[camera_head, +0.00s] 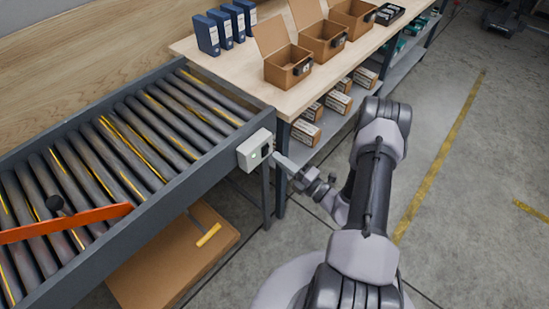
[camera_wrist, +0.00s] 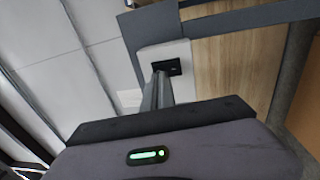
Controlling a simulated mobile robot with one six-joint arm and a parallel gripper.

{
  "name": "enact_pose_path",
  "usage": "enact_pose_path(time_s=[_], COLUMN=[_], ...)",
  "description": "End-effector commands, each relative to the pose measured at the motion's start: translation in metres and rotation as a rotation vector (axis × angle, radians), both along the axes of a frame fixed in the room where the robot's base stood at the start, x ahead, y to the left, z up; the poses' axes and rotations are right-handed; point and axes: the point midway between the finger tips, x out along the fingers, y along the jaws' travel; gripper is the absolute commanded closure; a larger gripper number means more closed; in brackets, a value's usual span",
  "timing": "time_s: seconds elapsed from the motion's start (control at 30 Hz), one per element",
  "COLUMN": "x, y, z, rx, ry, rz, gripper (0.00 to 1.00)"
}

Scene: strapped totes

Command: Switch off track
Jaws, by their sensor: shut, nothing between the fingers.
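The track is a roller conveyor (camera_head: 118,140) with a grey frame at the left of the head view. A pale switch box (camera_head: 255,150) with a dark switch on its face is fixed to the conveyor's near right corner. In the wrist view the switch box (camera_wrist: 168,62) shows a black rocker (camera_wrist: 174,67), partly behind the fingers; its position cannot be told. My gripper (camera_head: 279,157) is shut and empty, its tips pointing at the box's face, very close to it. The fingers (camera_wrist: 160,76) also show in the wrist view; whether they touch the switch is unclear.
An orange bar (camera_head: 70,222) lies across the rollers. A wooden bench (camera_head: 250,75) with open brown boxes (camera_head: 288,66) and blue binders (camera_head: 207,35) stands behind. Cardboard (camera_head: 160,265) lies under the conveyor. The floor on the right is clear.

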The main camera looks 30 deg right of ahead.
Motion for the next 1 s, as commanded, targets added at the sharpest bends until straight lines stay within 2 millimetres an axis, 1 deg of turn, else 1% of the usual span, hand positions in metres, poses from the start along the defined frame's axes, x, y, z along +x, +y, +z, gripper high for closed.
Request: enact_pose_path(time_s=[0.1, 0.23, 0.57, 0.67, 0.9, 1.0], x=[0.014, 0.021, 0.023, 0.027, 0.027, 0.023], y=[0.006, 0.008, 0.008, 0.010, 0.009, 0.008], z=[0.000, 0.002, 0.003, 0.007, 0.006, 0.008], rx=[-0.001, -0.001, -0.001, -0.001, -0.002, -0.001], ry=[0.000, 0.000, 0.000, 0.000, -0.002, -0.001], rz=[0.002, 0.001, 0.000, 0.001, 0.001, 0.001], gripper=[1.00, 1.00, 1.00, 1.00, 1.00, 1.00])
